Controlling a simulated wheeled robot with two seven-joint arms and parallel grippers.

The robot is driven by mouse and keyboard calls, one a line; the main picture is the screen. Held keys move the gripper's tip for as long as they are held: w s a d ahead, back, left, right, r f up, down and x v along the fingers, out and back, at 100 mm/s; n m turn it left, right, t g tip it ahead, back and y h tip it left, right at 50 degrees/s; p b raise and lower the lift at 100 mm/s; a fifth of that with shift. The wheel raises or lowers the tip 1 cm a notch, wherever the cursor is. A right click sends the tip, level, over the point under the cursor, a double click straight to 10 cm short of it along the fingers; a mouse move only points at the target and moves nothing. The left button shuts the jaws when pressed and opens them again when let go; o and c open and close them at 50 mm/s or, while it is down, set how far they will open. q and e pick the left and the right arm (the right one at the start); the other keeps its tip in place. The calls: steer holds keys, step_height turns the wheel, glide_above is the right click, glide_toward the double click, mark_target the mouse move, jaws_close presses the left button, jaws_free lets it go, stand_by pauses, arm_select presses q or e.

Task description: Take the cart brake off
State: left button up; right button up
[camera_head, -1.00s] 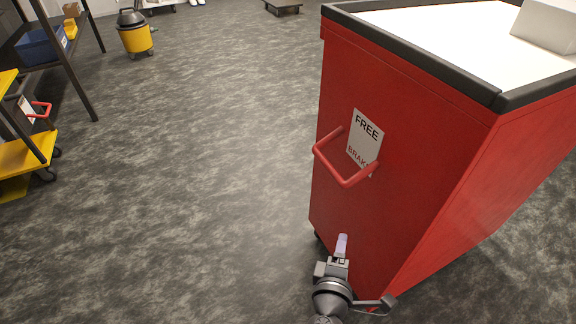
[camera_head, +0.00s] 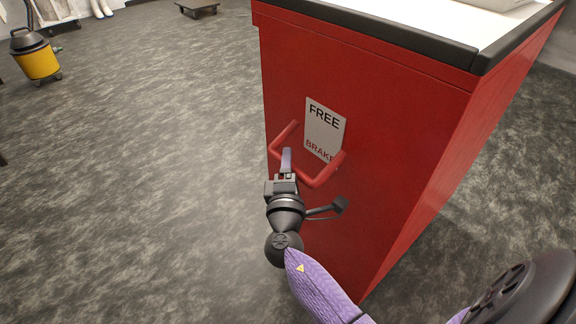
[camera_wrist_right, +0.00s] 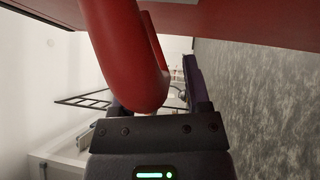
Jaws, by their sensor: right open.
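The red cart (camera_head: 400,120) fills the right of the head view. On its end face is a red U-shaped brake handle (camera_head: 325,176), standing out at the lower part of a white plate (camera_head: 324,130). The plate reads FREE at the top and BRAKE at the bottom. My right gripper (camera_head: 286,160) is open at the left part of the handle. In the right wrist view the handle (camera_wrist_right: 125,55) lies over the space between the fingers of the open gripper (camera_wrist_right: 155,85); I cannot tell whether they touch it. My left gripper is out of view.
The cart has a white top with a black edge (camera_head: 410,35). A yellow and black bucket-like vacuum (camera_head: 37,62) and a low dark dolly (camera_head: 196,8) stand far back. The grey floor (camera_head: 140,180) left of the cart is clear.

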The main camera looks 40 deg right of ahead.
jaws_close()
stand_by(0.9)
stand_by(0.4)
